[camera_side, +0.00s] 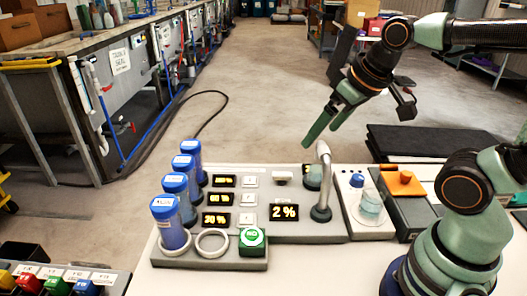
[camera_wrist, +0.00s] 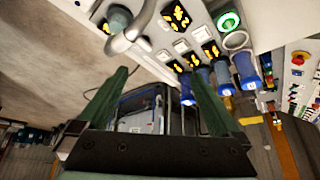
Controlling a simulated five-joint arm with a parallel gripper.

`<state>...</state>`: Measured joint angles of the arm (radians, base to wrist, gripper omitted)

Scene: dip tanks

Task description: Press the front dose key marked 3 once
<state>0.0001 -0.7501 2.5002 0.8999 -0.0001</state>
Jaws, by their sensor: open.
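Three white dose keys stand in a column on the grey panel, each beside a small lit display. The front key (camera_side: 246,218) is nearest the side camera, next to the front display (camera_side: 215,219); its mark is too small to read for sure. In the wrist view the front key (camera_wrist: 197,34) shows near the top, beside the large display. My gripper (camera_side: 321,136) is open and empty, high above the back right of the panel, apart from the keys. Its two green fingers (camera_wrist: 156,73) spread wide in the wrist view.
A curved grey spout (camera_side: 323,185) rises right of the large display (camera_side: 284,212), which reads 2%. Blue-capped tubes (camera_side: 170,222) line the panel's left. A green button (camera_side: 252,237) and an empty ring (camera_side: 212,242) sit in front. The air above the keys is clear.

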